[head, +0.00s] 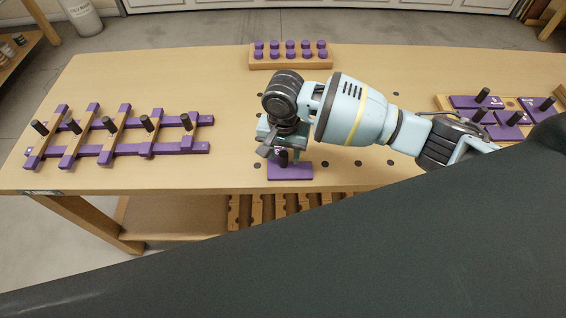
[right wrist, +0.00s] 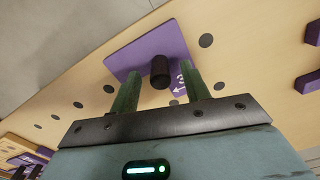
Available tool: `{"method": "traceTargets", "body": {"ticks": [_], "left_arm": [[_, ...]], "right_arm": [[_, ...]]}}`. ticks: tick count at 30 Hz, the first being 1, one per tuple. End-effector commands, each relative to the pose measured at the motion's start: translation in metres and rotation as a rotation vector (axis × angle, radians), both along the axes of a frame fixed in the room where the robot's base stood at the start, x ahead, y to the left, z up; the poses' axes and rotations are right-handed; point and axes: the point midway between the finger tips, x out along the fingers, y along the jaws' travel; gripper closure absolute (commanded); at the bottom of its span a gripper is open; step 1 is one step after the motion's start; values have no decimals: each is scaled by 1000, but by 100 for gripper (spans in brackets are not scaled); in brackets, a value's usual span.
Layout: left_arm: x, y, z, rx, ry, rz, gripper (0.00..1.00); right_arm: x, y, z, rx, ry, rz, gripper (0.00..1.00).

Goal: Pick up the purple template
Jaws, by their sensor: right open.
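A purple template (head: 290,172) lies flat on the wooden bench near its front edge. In the right wrist view the template (right wrist: 137,56) shows as a flat purple plate with a dark upright knob (right wrist: 160,72) and a white mark. My right gripper (head: 280,150) is over the template in the head view and partly hides it. In the right wrist view its two green fingers (right wrist: 158,88) are apart, one on each side of the knob. They do not appear to touch it. My left gripper is not in view.
A purple and wood lattice (head: 180,148) with several dark knobs lies at the left. A wooden block with purple pegs (head: 290,62) stands at the back. More purple templates (head: 475,101) sit in a tray at the right. The bench (head: 200,80) has a row of dark holes.

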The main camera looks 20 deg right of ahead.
Motion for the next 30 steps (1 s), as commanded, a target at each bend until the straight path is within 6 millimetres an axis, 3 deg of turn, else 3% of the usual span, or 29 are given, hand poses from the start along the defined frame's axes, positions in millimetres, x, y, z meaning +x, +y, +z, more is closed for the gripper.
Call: {"method": "traceTargets", "body": {"ticks": [5, 14, 24, 30], "left_arm": [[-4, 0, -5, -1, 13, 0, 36], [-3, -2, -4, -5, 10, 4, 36], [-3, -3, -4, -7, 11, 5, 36], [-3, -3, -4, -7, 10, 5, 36]], "right_arm": [[-1, 0, -21, -1, 2, 0, 53], [0, 0, -23, 0, -2, 0, 55], [0, 0, -23, 0, -2, 1, 99], [0, 0, -22, 0, -2, 1, 100]]}}
